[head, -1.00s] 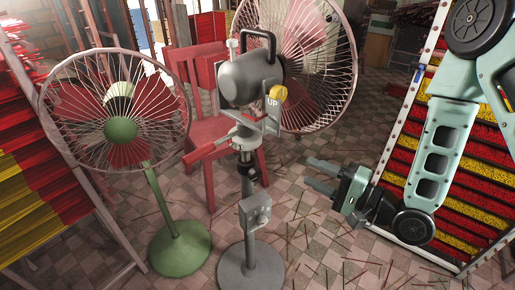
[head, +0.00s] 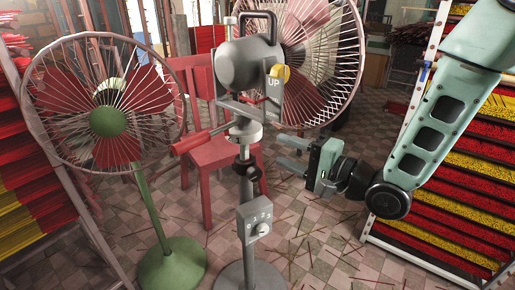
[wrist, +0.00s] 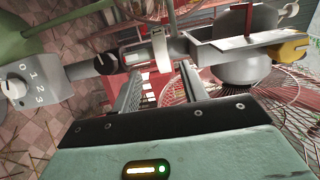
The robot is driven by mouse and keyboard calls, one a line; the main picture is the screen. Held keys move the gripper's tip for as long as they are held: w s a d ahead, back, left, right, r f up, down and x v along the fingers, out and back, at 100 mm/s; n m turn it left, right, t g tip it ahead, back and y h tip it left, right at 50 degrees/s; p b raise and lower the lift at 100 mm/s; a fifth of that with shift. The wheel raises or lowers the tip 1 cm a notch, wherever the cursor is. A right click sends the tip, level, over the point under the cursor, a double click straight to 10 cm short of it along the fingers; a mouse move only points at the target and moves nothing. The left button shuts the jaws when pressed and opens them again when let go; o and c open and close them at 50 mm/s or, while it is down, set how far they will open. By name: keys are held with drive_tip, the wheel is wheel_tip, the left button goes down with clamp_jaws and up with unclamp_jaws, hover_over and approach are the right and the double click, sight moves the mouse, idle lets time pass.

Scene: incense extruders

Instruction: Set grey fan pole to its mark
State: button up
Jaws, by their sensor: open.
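The grey fan stands upright in the middle of the head view, with its grey motor head (head: 248,66) on the grey pole (head: 247,190). A black knob (head: 246,168) sits on the pole below a pale collar (head: 245,133). In the wrist view the pole runs sideways, with the black knob (wrist: 106,63), a pale marked strip (wrist: 136,57) and a light ring (wrist: 160,47). My gripper (head: 282,152) is open and empty, right of the pole at knob-and-collar height, fingers pointing at it. In the wrist view the gripper (wrist: 160,78) faces the strip and ring.
A green fan (head: 108,122) stands left, a red chair (head: 205,150) behind, an incense rack (head: 440,200) right.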

sight(253, 138)
drive_tip(key=x, duration=0.8)
drive_tip(key=shift+w+a, duration=0.15)
drive_tip(key=shift+r, duration=0.1)
clamp_jaws()
